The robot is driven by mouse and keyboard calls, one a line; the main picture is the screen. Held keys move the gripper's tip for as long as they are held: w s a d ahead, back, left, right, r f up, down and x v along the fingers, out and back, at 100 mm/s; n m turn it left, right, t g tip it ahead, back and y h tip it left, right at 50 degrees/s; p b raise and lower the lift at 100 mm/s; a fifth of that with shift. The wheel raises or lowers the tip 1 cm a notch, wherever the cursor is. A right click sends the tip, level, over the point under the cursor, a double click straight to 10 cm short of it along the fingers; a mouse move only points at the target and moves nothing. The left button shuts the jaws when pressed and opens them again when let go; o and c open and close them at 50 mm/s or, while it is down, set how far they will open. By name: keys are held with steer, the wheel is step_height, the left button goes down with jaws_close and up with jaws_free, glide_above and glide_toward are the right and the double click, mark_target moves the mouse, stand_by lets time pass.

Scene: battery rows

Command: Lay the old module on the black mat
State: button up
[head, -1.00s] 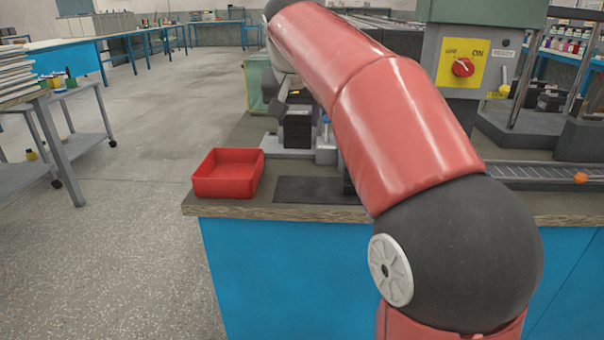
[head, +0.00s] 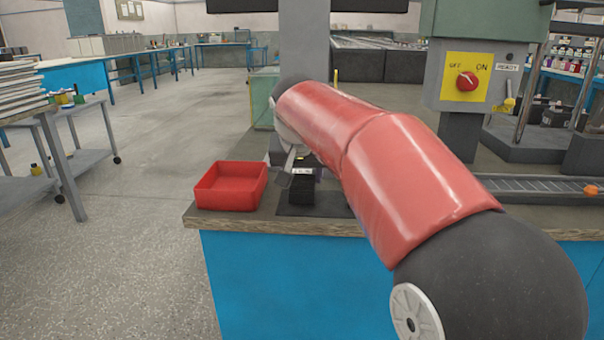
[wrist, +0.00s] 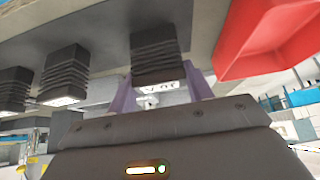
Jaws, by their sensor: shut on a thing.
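The old module (head: 302,188), a black ribbed block with a pale label on its upper end, shows over the black mat (head: 332,205) in the head view. I cannot tell whether it touches the mat. In the wrist view the module (wrist: 158,55) sits between the two purple-grey fingers of my gripper (wrist: 159,88), which is shut on its labelled end. In the head view my red arm hides part of the mat and most of the gripper.
A red open bin (head: 230,187) stands just left of the mat, near the bench edge. More black ribbed modules (wrist: 65,72) show at the left of the wrist view. A grey post with a red knob (head: 467,82) and a conveyor (head: 540,187) stand to the right.

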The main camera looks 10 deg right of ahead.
steer(key=o, duration=1.1)
steer(key=shift+f, duration=0.15)
steer(key=shift+r, duration=0.25)
steer(key=p+v, duration=0.1)
steer(key=v, duration=1.1)
steer(key=shift+p, duration=0.35)
steer(key=s+d+f+n+y, duration=0.2)
steer(key=s+f+n, duration=0.1)
steer(key=s+f, duration=1.9)
steer(key=shift+s+f+n+g, duration=0.3)
steer(key=shift+s+f, duration=0.1)
steer(key=shift+f, duration=0.2)
steer(key=shift+r, duration=0.15)
